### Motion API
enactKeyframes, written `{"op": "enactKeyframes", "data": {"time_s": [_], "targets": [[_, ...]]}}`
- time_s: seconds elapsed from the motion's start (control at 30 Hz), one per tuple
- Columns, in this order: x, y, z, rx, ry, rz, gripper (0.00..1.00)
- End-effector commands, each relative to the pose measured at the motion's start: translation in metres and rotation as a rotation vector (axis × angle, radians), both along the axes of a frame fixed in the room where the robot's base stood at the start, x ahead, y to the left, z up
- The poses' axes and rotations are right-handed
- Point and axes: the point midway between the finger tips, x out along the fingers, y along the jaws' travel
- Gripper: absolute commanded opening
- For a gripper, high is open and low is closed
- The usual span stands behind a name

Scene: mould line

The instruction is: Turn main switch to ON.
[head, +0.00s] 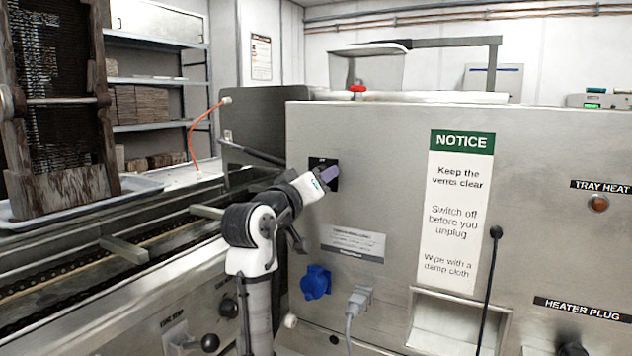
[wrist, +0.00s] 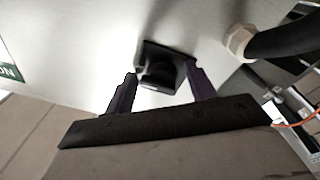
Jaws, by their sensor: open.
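The main switch, a black square plate with a dark knob, is on the steel cabinet front. In the head view its plate (head: 322,163) is partly hidden behind my gripper (head: 330,175). In the wrist view the switch knob (wrist: 158,74) shows between the two dark purple fingers of my gripper (wrist: 160,90). The fingers are open, one on each side of the knob, with a visible gap on both sides. The wrist view does not show clearly how deep they reach. The switch's lettering and position cannot be read.
A notice sign (head: 458,210) is right of the switch. Below are a blue socket (head: 316,282), a grey plug (head: 358,298) and a label plate (head: 352,242). A black cable (head: 490,280) hangs further right. A conveyor (head: 90,265) runs at left. A black hose (wrist: 285,40) shows in the wrist view.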

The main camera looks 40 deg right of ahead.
Motion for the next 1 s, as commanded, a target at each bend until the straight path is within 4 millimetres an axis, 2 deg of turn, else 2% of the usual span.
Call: {"op": "enactKeyframes", "data": {"time_s": [0.23,0.7,0.83,1.0], "targets": [[-0.003,0.014,0.0,-0.005,-0.002,0.005,0.55],[-0.042,0.104,-0.011,-0.003,-0.003,0.003,0.55],[-0.049,0.12,-0.013,-0.002,-0.002,0.001,0.55],[-0.053,0.128,-0.014,-0.001,0.0,0.001,0.55]]}}
